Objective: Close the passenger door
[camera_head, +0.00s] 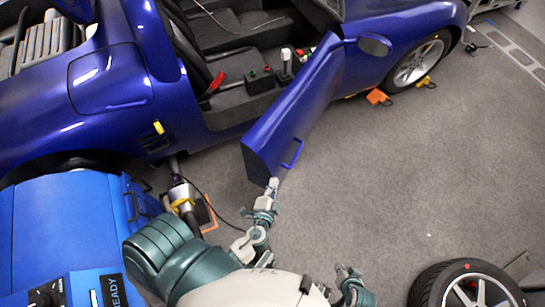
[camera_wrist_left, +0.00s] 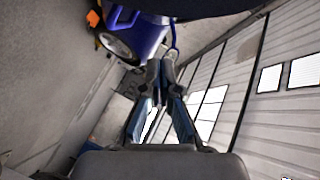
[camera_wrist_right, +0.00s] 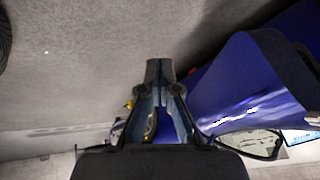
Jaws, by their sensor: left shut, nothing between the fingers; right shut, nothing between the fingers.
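The blue passenger door (camera_head: 297,110) stands swung open from the blue car (camera_head: 110,75), with its free end toward me and a blue handle (camera_head: 293,153) on its face. My left gripper (camera_head: 272,187) is shut and empty, just below the door's near lower corner; I cannot tell whether it touches. In the left wrist view its closed fingers (camera_wrist_left: 168,57) are near a blue loop. My right gripper (camera_head: 352,280) is shut and empty, low and apart from the door. In the right wrist view its fingers (camera_wrist_right: 158,70) are left of a blue panel (camera_wrist_right: 245,85).
A blue machine (camera_head: 65,240) stands at the lower left, with a cable and connector (camera_head: 183,195) beside it. A loose wheel (camera_head: 465,285) lies at the lower right. The floor right of the door is clear.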

